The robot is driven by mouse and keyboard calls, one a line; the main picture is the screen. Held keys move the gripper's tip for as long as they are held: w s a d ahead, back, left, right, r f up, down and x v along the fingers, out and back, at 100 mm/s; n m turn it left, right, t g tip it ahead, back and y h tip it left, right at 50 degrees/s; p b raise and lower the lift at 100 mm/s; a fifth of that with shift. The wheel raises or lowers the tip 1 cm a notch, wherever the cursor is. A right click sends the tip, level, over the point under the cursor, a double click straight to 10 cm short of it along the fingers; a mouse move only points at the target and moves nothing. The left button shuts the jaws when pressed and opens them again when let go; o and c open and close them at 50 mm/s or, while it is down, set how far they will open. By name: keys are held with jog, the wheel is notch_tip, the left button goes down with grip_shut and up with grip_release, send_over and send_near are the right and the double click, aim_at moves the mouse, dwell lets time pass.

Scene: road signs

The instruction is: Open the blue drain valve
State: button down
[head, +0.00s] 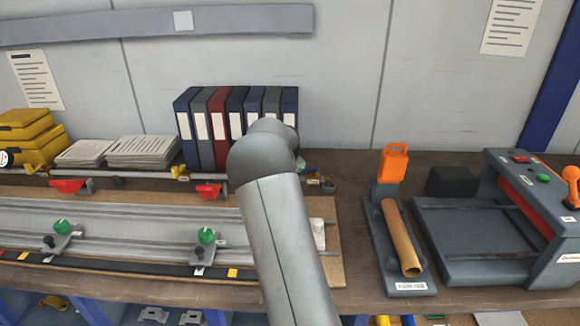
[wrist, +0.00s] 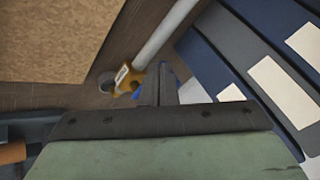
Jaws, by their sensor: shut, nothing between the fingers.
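In the wrist view, a yellow valve body (wrist: 127,79) with a small label sits at the end of a grey pipe (wrist: 168,36). Small blue parts, apparently the blue drain valve's handle (wrist: 177,73), show beside my gripper's fingers, which hide most of it. My gripper (wrist: 158,72) is shut and empty, its fingers close together over the blue handle. I cannot tell whether they touch it.
Binders (head: 221,125) stand close behind the valve. A stand with an orange part (head: 393,164) and a cardboard tube (head: 401,238) is to the right, beside a grey machine (head: 470,245).

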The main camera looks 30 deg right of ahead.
jog(key=s+a+r+b, duration=0.1)
jog(key=s+a+r, duration=0.1)
jog(key=a+r, duration=0.5)
jog(key=shift+r, duration=0.5)
jog(key=shift+a, duration=0.15)
dwell(1.4)
jog(key=s+a+f+n+g+y, duration=0.1)
jog(key=s+a+f+n+y, duration=0.3)
jog(key=s+a, duration=0.6)
jog(key=s+a+r+n+g+y, duration=0.15)
jog(key=s+a+n, duration=0.35)
jog(key=s+a, duration=0.5)
jog(key=s+a+f+n+g, duration=0.1)
jog(key=s+a+n, duration=0.1)
jog(key=s, duration=0.4)
jog(key=s+a+f+n+g, duration=0.1)
jog(key=s+a+f+n, duration=0.1)
jog(key=s, duration=0.5)
jog(key=s+a+f+n+g, duration=0.1)
jog(key=s+a+f+n, duration=0.1)
jog(key=s+n, duration=0.2)
jog(key=s+h, duration=0.1)
jog(key=s, duration=0.2)
jog(key=shift+a, duration=0.35)
